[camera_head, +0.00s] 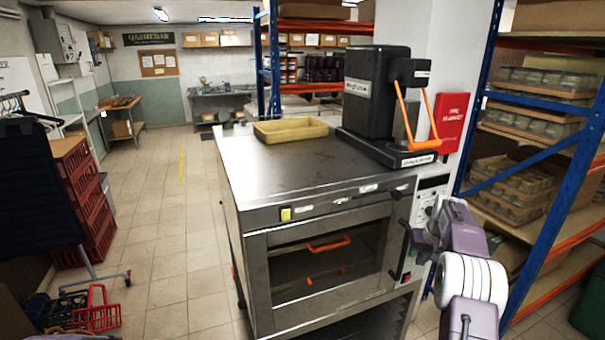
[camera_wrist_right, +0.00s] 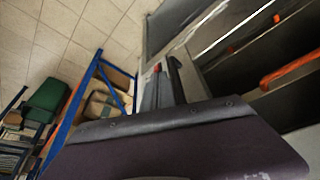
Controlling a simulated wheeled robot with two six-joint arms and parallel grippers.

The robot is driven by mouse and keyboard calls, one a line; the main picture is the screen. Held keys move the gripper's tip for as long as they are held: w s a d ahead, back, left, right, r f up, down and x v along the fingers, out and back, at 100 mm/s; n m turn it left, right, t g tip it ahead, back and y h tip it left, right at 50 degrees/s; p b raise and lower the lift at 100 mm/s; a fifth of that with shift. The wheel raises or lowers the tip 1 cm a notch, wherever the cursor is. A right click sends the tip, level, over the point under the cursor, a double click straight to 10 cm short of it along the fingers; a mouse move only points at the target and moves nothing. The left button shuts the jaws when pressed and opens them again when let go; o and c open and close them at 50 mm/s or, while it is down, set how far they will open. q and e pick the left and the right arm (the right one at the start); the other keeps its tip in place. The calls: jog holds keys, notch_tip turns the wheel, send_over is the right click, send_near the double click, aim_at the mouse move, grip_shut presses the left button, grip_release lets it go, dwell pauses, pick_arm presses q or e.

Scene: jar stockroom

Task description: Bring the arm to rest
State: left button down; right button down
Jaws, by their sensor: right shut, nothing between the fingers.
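My right arm comes in from the right in the head view, purple and white. Its gripper (camera_head: 413,232) is beside the right front of a steel oven, close to the oven's control side. I cannot tell if it touches the oven. In the right wrist view the fingers (camera_wrist_right: 166,85) are together with nothing held between them.
The steel oven (camera_head: 330,209) has a glass door and orange handles inside. On top are a yellow tray (camera_head: 290,130) and a black machine (camera_head: 368,95). Blue-orange shelving (camera_head: 570,160) stands right. Red crates (camera_head: 80,195) stand left. The tiled floor (camera_head: 165,240) between is clear.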

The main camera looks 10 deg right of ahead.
jog(key=w+a+r+n+b, duration=0.1)
jog(key=w+a+r+b, duration=0.1)
jog(key=a+r, duration=0.35)
jog(key=s+a+f+n+y+b, duration=0.1)
jog(key=s+a+f, duration=0.15)
jog(key=a, duration=0.55)
jog(key=s+a+f+n+b, duration=0.1)
jog(key=s+a+n, duration=0.15)
jog(key=a, duration=0.45)
jog(key=s+a+f+g, duration=0.1)
jog(key=s+a+f, duration=0.1)
jog(key=s+f, duration=0.3)
jog(key=s+a+f+g+b, duration=0.1)
jog(key=s+a+f, duration=0.2)
jog(key=s, duration=0.9)
jog(key=s+a+f, duration=0.3)
jog(key=s+f, duration=0.3)
jog(key=s, duration=0.2)
jog(key=shift+s+f+m+g+y+b, duration=0.15)
jog(key=shift+f+m+g+y+b, duration=0.15)
jog(key=shift+f+m+g+b, duration=0.1)
